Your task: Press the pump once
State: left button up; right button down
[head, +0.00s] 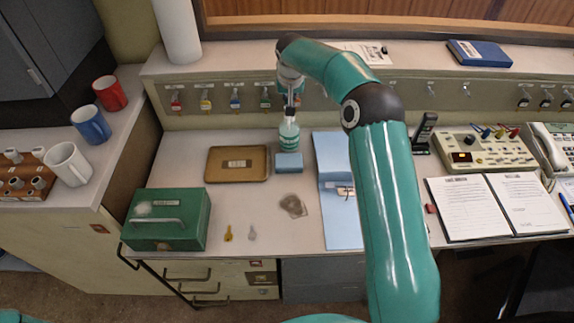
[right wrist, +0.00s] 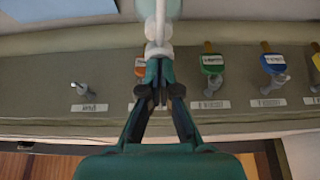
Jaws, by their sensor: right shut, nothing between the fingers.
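The pump bottle (head: 289,134), pale green and clear, stands upright on the desk near the back, behind a small blue block. Its white pump head (right wrist: 158,50) shows in the right wrist view, with part of the bottle at the top edge. My right gripper (head: 290,108) is shut and empty, pointing down directly over the pump. In the right wrist view its closed fingertips (right wrist: 157,66) are at the pump head; I cannot tell whether they touch it. The arm and gripper partly hide the pump top in the head view. My left gripper is not in view.
A blue block (head: 288,163), a brown tray (head: 238,177) and a blue folder (head: 333,155) lie close to the bottle. Tagged keys (head: 235,99) hang on the panel behind. A green cash box (head: 168,234) sits front left.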

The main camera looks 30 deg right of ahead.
jog(key=shift+f+b, duration=0.45)
jog(key=shift+f, duration=0.35)
jog(key=shift+s, duration=0.1)
jog(key=shift+r, duration=0.15)
jog(key=shift+r+p, duration=1.25)
jog(key=shift+r, duration=0.2)
notch_tip(320, 180, up, 6)
jog(key=p, duration=0.5)
